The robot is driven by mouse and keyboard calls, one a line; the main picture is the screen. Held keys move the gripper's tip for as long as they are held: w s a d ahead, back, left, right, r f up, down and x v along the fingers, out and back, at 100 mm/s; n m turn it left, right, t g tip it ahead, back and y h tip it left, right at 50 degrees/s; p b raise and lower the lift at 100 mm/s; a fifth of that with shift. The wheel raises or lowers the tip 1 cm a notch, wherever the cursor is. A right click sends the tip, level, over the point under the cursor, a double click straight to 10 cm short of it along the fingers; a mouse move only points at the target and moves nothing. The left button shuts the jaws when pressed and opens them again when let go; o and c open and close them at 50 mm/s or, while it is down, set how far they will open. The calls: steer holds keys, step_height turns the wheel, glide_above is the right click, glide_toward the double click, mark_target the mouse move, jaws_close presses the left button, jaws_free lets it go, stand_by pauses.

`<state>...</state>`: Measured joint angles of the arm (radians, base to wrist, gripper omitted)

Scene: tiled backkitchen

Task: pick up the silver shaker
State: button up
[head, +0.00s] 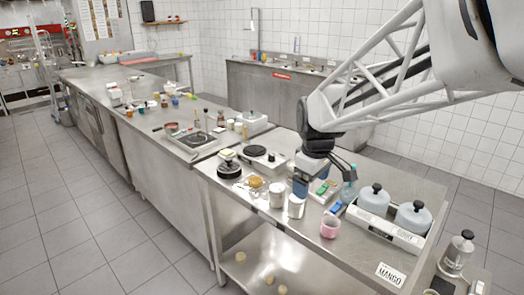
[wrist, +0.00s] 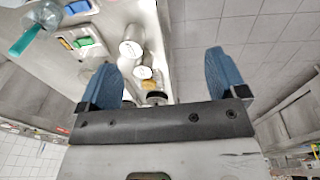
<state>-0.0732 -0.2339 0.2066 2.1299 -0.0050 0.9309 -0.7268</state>
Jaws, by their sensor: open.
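Two pale silver cylinders stand near the front edge of the steel counter in the head view: one canister (head: 277,195) and, to its right, another canister (head: 296,208). I cannot tell for sure which is the silver shaker. My gripper (head: 302,188) points down just above and behind the right canister, with one blue finger partly overlapping it in the picture. In the wrist view my gripper (wrist: 165,80) is open with nothing between its blue fingers.
A rack with two lidded pots (head: 373,199) stands to the right. A metal bottle with a black cap (head: 458,252) stands at far right.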

steer(key=w+a+f+n, duration=0.3)
steer(key=w+f+n, duration=0.1)
steer(key=w, duration=0.6)
steer(key=n+g, duration=0.1)
steer(key=n, duration=0.3)
glide_above(277, 187)
step_height(277, 187, down, 7)
steer(key=shift+a+f, duration=0.1)
steer(key=shift+f, duration=0.05)
steer(key=shift+f, duration=1.3)
steer(key=shift+s+f, duration=0.1)
steer(key=shift+f, duration=2.45)
